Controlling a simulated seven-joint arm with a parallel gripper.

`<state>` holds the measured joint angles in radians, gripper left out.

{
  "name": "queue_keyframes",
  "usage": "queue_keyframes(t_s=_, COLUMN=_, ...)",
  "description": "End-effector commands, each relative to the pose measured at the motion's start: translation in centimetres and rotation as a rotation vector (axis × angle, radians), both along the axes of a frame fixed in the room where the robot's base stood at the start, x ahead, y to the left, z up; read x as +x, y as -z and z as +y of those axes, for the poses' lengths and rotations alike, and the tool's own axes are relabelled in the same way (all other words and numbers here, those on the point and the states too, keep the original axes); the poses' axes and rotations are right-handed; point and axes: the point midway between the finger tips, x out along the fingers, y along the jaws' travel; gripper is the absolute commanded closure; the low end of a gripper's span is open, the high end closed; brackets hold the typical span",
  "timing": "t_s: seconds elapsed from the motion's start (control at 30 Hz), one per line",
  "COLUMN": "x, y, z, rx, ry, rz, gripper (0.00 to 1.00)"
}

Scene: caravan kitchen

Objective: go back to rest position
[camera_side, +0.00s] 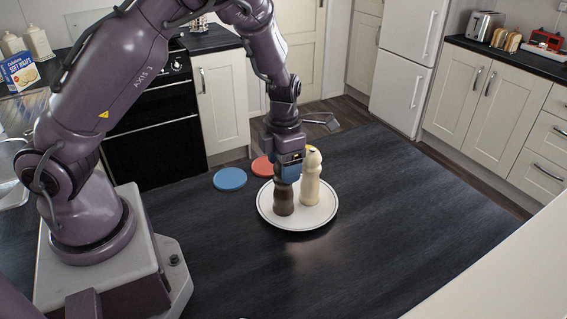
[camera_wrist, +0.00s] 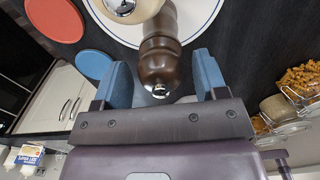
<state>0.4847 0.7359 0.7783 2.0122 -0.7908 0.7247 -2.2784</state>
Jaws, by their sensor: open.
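My gripper (camera_side: 289,172) is open, with its blue fingers at the top of a dark brown mill (camera_side: 283,200). In the wrist view the brown mill (camera_wrist: 160,62) lies between the two open fingers (camera_wrist: 163,78), with gaps on both sides. The brown mill stands upright on a white plate (camera_side: 312,221) with a dark rim line. A cream mill (camera_side: 311,183) stands upright beside it on the plate, to the right. My gripper partly hides the top of the brown mill in the side view.
A blue disc (camera_side: 230,179) and a red-orange disc (camera_side: 263,166) lie on the dark table (camera_side: 400,220) left of and behind the plate. The table right of the plate is clear. Jars of food (camera_wrist: 299,82) show at the right in the wrist view.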

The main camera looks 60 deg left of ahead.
Motion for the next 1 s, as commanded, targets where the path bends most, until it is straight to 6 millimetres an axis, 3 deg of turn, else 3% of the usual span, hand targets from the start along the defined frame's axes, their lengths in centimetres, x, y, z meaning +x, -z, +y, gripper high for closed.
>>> queue_keyframes(t_s=0.63, x=0.1, y=-7.2, z=-0.1, rx=0.0, ry=0.003, rz=-0.004, gripper=0.34)
queue_keyframes(t_s=1.0, x=0.0, y=-7.9, z=0.0, rx=0.0, ry=0.0, rz=0.0, gripper=0.34)
